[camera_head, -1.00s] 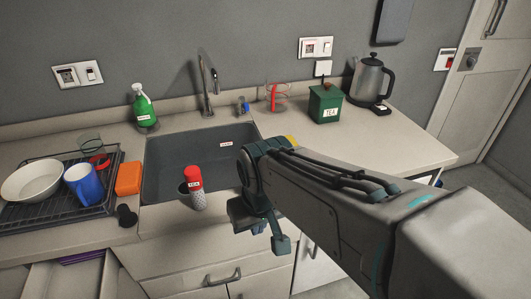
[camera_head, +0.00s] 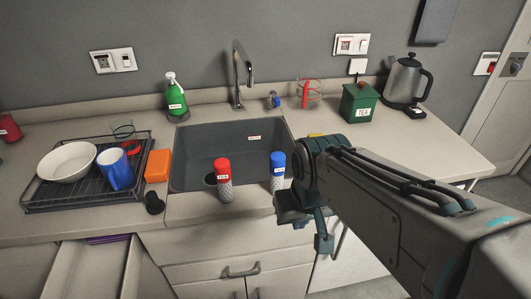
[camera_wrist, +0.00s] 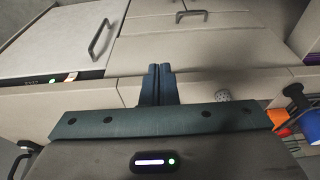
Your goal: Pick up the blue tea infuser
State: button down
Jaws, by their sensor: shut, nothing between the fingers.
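The blue tea infuser (camera_head: 278,171) has a blue labelled cap and a grey mesh body. It stands upright on the counter's front strip before the sink, close to the left of my arm in the head view. A red-capped tea infuser (camera_head: 224,179) stands upright to its left. My gripper (camera_head: 322,243) hangs in front of the counter's edge, to the right of and below the blue infuser, apart from it. In the wrist view my gripper (camera_wrist: 160,70) has its two fingers together and empty, facing the cabinet fronts. A grey mesh end (camera_wrist: 221,95) shows there; which infuser it is I cannot tell.
The sink (camera_head: 205,150) lies behind the infusers. A dish rack (camera_head: 60,207) with a bowl and a blue cup stands left, beside an orange sponge (camera_head: 158,165). A green tea box (camera_head: 360,104) and a kettle (camera_head: 404,85) stand at the back right. A drawer (camera_head: 95,265) is open at lower left.

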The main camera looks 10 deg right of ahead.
aim_at(277, 159)
jog(key=k, duration=0.5)
jog(key=u, duration=1.1)
jog(key=i, duration=0.9)
jog(key=z, duration=2.3)
